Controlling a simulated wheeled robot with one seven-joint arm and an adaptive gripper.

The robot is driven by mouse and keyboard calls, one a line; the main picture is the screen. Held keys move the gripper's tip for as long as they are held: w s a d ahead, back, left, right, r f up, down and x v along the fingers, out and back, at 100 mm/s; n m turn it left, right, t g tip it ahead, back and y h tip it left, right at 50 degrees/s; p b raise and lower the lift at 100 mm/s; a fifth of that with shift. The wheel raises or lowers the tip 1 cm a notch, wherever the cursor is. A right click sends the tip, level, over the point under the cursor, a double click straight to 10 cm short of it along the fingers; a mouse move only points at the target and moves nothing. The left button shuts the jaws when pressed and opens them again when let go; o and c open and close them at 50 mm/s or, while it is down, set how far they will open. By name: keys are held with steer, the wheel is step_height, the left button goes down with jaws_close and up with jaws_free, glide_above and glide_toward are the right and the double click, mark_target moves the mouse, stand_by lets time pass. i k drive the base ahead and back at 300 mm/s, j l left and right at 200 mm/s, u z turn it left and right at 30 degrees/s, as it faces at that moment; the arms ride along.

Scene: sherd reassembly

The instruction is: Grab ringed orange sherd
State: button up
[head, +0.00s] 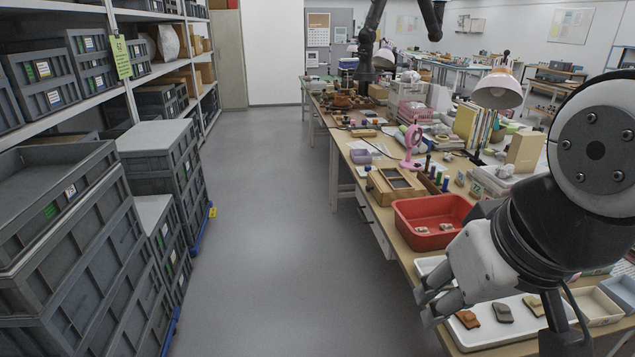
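An orange-brown sherd (467,319) lies on a white tray (490,338) on the near end of the long table; I cannot make out a ring on it. A dark grey-brown sherd (503,313) and a tan sherd (534,305) lie to its right on the same tray. My gripper (423,304) is above and left of the orange-brown sherd in the picture, by the table's edge. Its fingers are spread apart with nothing seen between them. My gripper and arm cover part of the tray area.
A red basin (432,215) holding small pale pieces stands behind the tray. Cream (597,306) and blue (621,291) boxes stand to the right. Stacked grey crates (75,250) line the left side. The aisle floor (265,230) is clear.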

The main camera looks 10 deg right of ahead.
mark_target(444, 228)
steer(key=i+j+u, duration=0.2)
steer(key=i, duration=0.35)
steer(key=i+u, duration=0.15)
steer(key=i, duration=0.4)
steer(key=i+j+z, duration=0.1)
steer(key=i+z, duration=0.2)
steer(key=z, duration=0.15)
steer(key=i+j+z, duration=0.15)
steer(key=i+z, duration=0.15)
steer(key=z, duration=0.15)
steer(key=i+j+z, duration=0.25)
steer(key=z, duration=0.25)
steer(key=i+j+z, duration=0.15)
steer(key=j+z, duration=0.3)
steer(key=i+j+z, duration=0.15)
steer(key=j+z, duration=0.75)
steer(key=i+l, duration=0.05)
